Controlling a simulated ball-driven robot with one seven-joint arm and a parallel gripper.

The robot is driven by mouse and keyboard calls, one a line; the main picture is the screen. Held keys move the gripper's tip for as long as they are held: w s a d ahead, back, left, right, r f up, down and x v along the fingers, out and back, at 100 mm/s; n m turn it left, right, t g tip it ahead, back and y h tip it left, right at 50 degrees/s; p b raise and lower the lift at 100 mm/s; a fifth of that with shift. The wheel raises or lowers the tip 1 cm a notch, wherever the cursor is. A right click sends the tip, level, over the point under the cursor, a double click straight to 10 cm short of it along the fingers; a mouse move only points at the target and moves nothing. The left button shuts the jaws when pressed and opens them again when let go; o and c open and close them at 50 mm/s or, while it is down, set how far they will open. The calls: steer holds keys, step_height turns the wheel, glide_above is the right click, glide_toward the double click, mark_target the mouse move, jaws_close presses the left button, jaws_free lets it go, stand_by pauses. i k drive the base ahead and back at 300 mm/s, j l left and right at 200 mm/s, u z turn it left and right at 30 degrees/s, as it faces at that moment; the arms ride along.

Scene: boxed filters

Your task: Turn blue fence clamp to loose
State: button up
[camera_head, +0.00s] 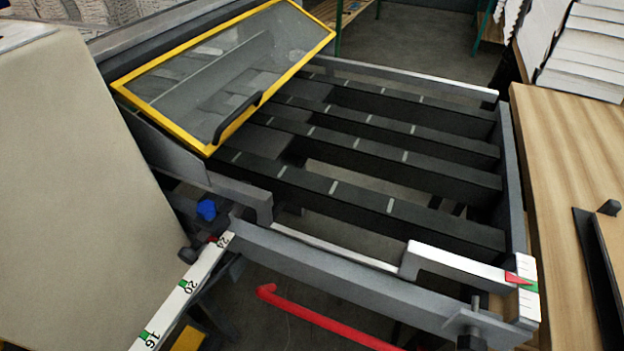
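The blue fence clamp (207,210) is a small blue knob at the left of the machine's front, below the hinged guard and near the left end of the front rail. It is small in the picture, and I cannot tell whether it is turned tight or loose. A white scale (180,296) with black numbers and green marks runs below it toward the lower left. My gripper is not in view.
A yellow-framed clear guard (225,70) with a black handle is tilted over dark slats (380,150). A red bar (325,318) sticks out below the front rail (350,275). A large beige panel (80,180) stands left of the clamp. A wooden table (570,150) is at right.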

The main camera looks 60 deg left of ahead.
mark_target(205, 209)
steer(key=u, duration=1.8)
